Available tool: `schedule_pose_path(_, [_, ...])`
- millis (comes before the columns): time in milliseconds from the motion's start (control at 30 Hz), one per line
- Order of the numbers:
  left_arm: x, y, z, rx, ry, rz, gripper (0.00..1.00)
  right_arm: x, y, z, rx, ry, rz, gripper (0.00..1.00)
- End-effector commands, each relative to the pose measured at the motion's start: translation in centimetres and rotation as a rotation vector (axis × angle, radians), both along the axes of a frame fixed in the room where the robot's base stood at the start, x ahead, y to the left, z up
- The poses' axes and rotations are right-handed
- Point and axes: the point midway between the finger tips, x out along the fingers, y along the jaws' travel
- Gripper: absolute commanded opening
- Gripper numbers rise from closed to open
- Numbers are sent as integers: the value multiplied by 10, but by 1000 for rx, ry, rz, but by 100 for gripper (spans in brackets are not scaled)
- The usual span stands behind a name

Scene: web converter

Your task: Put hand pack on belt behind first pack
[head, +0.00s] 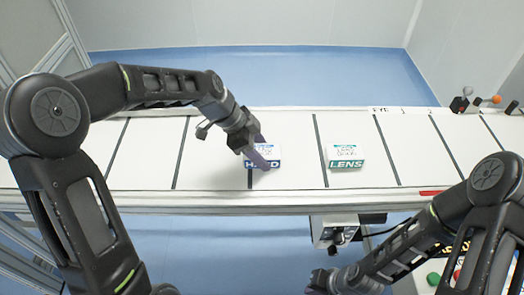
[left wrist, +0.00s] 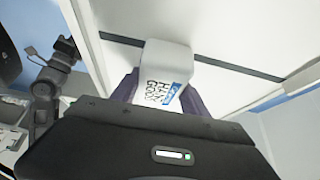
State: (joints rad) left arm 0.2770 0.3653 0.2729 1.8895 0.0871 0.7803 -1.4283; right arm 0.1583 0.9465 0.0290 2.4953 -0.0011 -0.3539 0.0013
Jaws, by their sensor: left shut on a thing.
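The hand pack (head: 267,151), white with a dark blue band lettered HAND, is at the belt, left of the first pack; in the left wrist view the pack (left wrist: 163,80) sits between two dark fingers. My left gripper (head: 258,156) is shut on it; its fingers hide part of the lettering. I cannot tell whether the pack touches the belt. The first pack (head: 344,157), white with a green LENS band, lies flat on the white belt (head: 215,165), apart from the hand pack. My right gripper (head: 318,281) is low at the front, off the belt; its jaws are unclear.
Dark cross bars (head: 319,150) divide the belt; one lies between the two packs. A red piece (head: 433,193) sits on the belt's front edge. Small knobs (head: 477,100) stand at the far right. A panel with buttons (head: 434,279) is at the front right.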

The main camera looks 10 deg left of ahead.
Motion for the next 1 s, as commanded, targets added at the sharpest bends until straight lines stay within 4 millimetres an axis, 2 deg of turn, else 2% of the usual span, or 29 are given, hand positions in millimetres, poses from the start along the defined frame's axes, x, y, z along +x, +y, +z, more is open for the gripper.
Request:
schedule_pose_path(267, [0, 0, -3, 0, 0, 0, 6, 0, 0, -4, 0, 0, 0, 0])
schedule_pose_path(300, [0, 0, -3, 0, 0, 0, 54, 0, 0, -4, 0, 0, 0, 0])
schedule_pose_path(533, [0, 0, -2, 0, 0, 0, 73, 0, 0, -3, 0, 0, 0, 0])
schedule_pose_path(800, [0, 0, -1, 0, 0, 0, 74, 0, 0, -2, 0, 0, 0, 0])
schedule_pose_path(1000, [-1, 5, 8, 0, -1, 0, 74, 0, 0, -2, 0, 0, 0, 0])
